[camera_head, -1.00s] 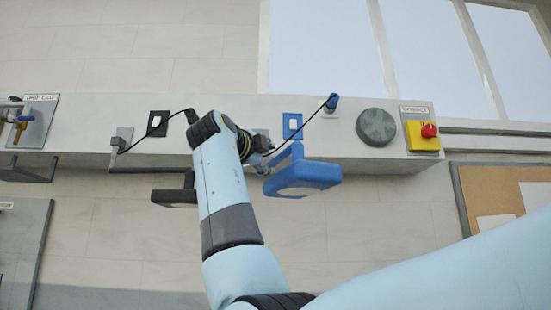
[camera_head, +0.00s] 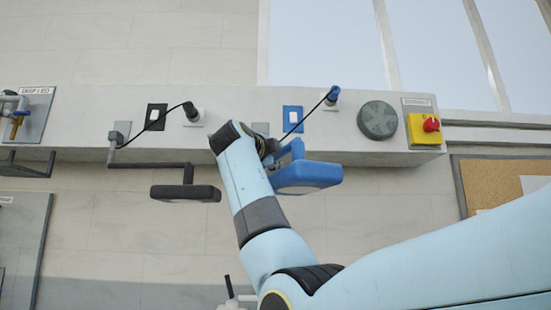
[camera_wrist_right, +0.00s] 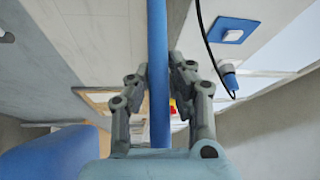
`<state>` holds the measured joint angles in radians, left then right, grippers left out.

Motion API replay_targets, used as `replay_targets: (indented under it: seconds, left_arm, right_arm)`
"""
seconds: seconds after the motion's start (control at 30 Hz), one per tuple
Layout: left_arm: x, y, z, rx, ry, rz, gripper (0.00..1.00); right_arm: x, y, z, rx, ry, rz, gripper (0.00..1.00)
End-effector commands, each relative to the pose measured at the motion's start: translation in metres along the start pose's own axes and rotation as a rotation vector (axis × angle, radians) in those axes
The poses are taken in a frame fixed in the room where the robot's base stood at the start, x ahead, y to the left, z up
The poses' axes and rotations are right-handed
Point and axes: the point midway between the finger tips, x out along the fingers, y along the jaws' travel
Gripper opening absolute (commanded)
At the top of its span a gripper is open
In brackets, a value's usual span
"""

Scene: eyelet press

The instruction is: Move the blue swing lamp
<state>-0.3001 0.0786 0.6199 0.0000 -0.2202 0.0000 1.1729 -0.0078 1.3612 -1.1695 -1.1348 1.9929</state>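The blue swing lamp (camera_head: 307,175) hangs from the wall-mounted rail, its head just right of my right wrist in the head view. In the right wrist view its blue bar (camera_wrist_right: 158,110) runs up between the fingers of my right gripper (camera_wrist_right: 158,68), and the fingertips close against both sides of it. Part of the blue lamp head (camera_wrist_right: 48,152) fills the lower left there. In the head view my right gripper (camera_head: 268,157) is mostly hidden behind its wrist and the lamp. My left gripper is not in view.
A black swing lamp (camera_head: 186,193) hangs to the left on a dark arm. The rail (camera_head: 225,105) carries a blue switch (camera_head: 292,119), a blue plug (camera_head: 333,94), a grey round knob (camera_head: 378,120) and a red button (camera_head: 431,124). A corkboard (camera_head: 485,185) is at the right.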

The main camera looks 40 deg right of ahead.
Motion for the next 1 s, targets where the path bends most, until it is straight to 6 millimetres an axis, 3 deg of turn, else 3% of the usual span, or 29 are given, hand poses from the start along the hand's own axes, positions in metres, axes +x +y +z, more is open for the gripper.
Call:
replay_targets:
  seconds: [0.57,1.0]
  left_arm:
    - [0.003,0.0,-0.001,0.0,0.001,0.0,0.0]
    - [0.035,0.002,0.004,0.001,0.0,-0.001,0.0]
  right_arm:
    - [0.001,0.006,0.0,-0.003,-0.013,0.006,0.0]
    - [0.028,0.017,-0.021,0.027,-0.25,-0.028,0.0]
